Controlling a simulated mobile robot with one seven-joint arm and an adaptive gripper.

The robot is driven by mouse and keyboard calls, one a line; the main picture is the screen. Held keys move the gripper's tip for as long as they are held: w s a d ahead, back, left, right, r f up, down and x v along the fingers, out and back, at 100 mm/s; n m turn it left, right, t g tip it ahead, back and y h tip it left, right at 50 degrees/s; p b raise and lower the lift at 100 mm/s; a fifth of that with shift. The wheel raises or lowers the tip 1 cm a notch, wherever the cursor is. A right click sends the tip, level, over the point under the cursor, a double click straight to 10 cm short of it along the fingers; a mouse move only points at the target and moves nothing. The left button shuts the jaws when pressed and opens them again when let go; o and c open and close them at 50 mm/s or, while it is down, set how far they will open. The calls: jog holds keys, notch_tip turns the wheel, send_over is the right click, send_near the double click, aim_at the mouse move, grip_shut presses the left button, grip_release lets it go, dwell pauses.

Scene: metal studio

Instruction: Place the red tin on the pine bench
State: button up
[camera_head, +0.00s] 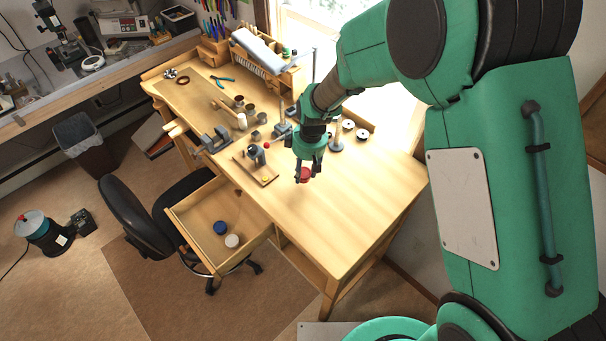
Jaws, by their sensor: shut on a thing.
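The red tin (303,175) is small and round, and it is between the fingertips of my gripper (304,170). My gripper is shut on it, above the right part of the pine bench (325,225). I cannot tell from this view whether the tin touches the bench top or hangs a little above it. The gripper points down, and its fingers hide part of the tin. The bench top is pale wood, and its near right part is bare.
A small board with a tool (258,170) lies left of my gripper. A post on a round base (336,142) stands close behind it on the right. An open drawer (190,215) holds a blue tin (220,228) and a white tin (232,240). A black chair (140,220) stands at left.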

aim_at(304, 170)
jog(key=shift+w, duration=0.15)
jog(key=shift+w+a+f, duration=0.15)
jog(key=shift+w+a, duration=0.05)
jog(key=shift+w, duration=0.2)
jog(key=shift+f, duration=1.65)
jog(key=shift+f, duration=0.15)
jog(key=o, duration=1.1)
jog(key=shift+o, duration=0.2)
jog(key=r, duration=0.8)
jog(key=s+d+r, duration=0.1)
jog(key=r, duration=0.3)
jog(key=shift+d+r, duration=0.1)
jog(key=shift+w, duration=0.1)
